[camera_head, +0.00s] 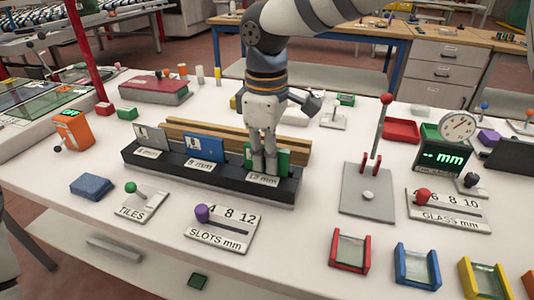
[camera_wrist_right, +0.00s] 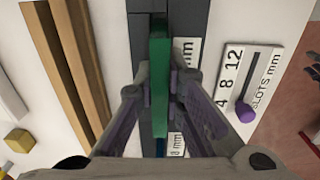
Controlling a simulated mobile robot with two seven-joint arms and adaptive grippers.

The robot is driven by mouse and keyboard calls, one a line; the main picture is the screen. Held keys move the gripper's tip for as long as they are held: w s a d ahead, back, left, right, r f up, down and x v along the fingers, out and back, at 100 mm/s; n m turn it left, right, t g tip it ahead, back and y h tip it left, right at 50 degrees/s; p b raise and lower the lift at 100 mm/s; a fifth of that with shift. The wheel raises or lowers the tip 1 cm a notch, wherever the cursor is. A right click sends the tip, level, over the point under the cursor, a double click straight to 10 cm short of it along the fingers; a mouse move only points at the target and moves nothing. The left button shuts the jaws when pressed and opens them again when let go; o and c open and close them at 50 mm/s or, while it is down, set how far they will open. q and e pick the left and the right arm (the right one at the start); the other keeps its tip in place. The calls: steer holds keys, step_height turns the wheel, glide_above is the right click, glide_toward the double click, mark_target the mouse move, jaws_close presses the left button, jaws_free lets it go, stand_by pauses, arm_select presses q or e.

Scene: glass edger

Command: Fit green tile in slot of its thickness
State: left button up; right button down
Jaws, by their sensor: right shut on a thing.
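The green tile (camera_head: 283,159) stands upright at the right-hand slot of the black slot rack (camera_head: 222,180), behind the label reading 12 mm. My right gripper (camera_head: 264,166) comes down from above and is shut on the tile. In the right wrist view the green tile (camera_wrist_right: 160,70) lies between the two fingers (camera_wrist_right: 160,92), in line with the rack. I cannot tell how deep it sits in the slot. A blue tile (camera_head: 203,148) and a grey tile (camera_head: 152,139) stand in the other slots. My left gripper is not in view.
Wooden strips (camera_head: 185,130) lie behind the rack. In front are the SLOTS mm slider (camera_head: 221,228) with a purple knob and the TILES lever plate (camera_head: 137,205). A blue block (camera_head: 91,186) lies left. A lever stand (camera_head: 368,196) and gauge (camera_head: 457,127) stand right.

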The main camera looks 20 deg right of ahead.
steer(key=c, duration=1.6)
jaws_free()
steer(key=shift+f, duration=0.1)
step_height(320, 180, up, 12)
steer(key=shift+s+a+r, duration=0.1)
steer(key=shift+s, duration=0.05)
